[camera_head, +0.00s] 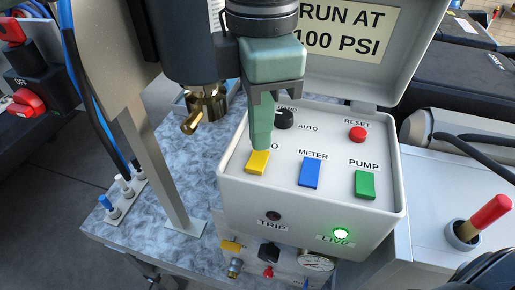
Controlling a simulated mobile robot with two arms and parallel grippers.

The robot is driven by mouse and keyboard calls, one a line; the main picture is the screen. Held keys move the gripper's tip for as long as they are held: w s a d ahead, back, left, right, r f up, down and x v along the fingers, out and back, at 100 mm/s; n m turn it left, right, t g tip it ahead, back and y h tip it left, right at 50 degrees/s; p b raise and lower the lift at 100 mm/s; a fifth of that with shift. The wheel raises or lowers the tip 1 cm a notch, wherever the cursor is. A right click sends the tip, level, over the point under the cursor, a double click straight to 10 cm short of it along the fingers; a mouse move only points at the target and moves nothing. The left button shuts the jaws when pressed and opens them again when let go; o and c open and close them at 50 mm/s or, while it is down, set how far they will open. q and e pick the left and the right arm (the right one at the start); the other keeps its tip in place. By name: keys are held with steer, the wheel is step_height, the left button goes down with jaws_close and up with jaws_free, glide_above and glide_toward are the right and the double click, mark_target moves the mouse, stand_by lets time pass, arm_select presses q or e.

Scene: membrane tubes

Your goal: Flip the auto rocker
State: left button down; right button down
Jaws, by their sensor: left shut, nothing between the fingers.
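The yellow rocker (257,163) is on the sloped face of a grey control box (225,181), left of the blue METER rocker (310,172) and the green PUMP rocker (365,184). Its label is mostly covered by my gripper; only a final "O" shows. My left gripper (262,146) points down with its green fingers shut and empty. The fingertips are at the yellow rocker's upper edge; I cannot tell whether they touch it. My right gripper is not in view.
A black knob (284,119) marked AUTO and a red RESET button (357,134) sit behind the rockers. A green LIVE lamp (341,233) glows on the front. The raised lid (398,48) stands behind. A grey post (160,185) and brass valve (204,108) are left.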

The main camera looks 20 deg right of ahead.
mark_target(261, 154)
arm_select(q)
step_height(261, 154, up, 5)
steer(key=p, duration=0.3)
steer(key=shift+s+r, duration=0.1)
steer(key=shift+r, duration=0.1)
stand_by(0.5)
